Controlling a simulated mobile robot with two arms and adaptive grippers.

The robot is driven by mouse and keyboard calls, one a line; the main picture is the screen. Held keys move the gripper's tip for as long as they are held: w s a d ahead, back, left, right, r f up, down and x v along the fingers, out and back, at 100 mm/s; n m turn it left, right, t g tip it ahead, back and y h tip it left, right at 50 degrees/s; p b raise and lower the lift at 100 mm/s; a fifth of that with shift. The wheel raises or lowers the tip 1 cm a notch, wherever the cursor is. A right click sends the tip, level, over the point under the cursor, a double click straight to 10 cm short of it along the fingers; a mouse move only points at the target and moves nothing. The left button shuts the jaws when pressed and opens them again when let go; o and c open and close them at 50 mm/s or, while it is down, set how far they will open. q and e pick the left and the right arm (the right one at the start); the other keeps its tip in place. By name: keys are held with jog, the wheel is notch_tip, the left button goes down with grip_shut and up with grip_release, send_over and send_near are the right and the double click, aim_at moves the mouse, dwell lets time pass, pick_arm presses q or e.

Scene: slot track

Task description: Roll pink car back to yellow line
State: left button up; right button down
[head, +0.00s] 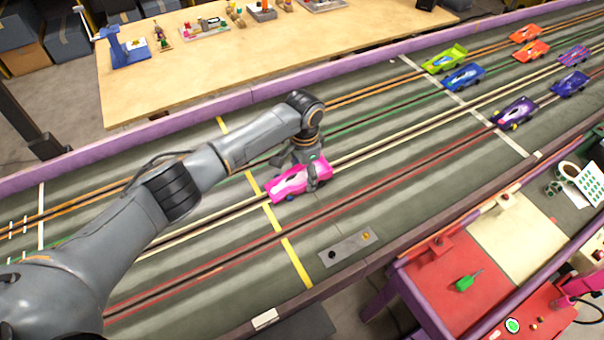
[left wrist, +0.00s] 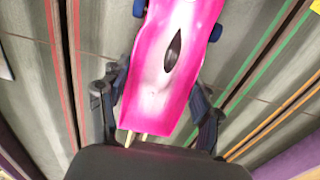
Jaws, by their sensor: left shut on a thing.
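The pink car (head: 287,184), pink and white with blue wheels, stands on the slot track on the cream-lined lane. Its left end is at the yellow line (head: 289,252), which crosses the track. My left gripper (head: 304,172) is shut on the pink car near its right end. In the left wrist view the gripper's fingers (left wrist: 157,108) lie on both sides of the pink car (left wrist: 172,60), whose dark oval cockpit shows. The yellow line is partly hidden by the car and my arm. My right gripper is not in view.
Several other cars, such as a green one (head: 444,59) and a purple one (head: 514,113), stand farther right around a white line (head: 467,104). A grey plate (head: 348,247) lies near the front wall. A red workbench (head: 440,282) is at lower right.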

pick_arm(q)
jog(key=o, duration=1.3)
jog(key=shift+o, duration=0.2)
notch_tip(320, 180, up, 12)
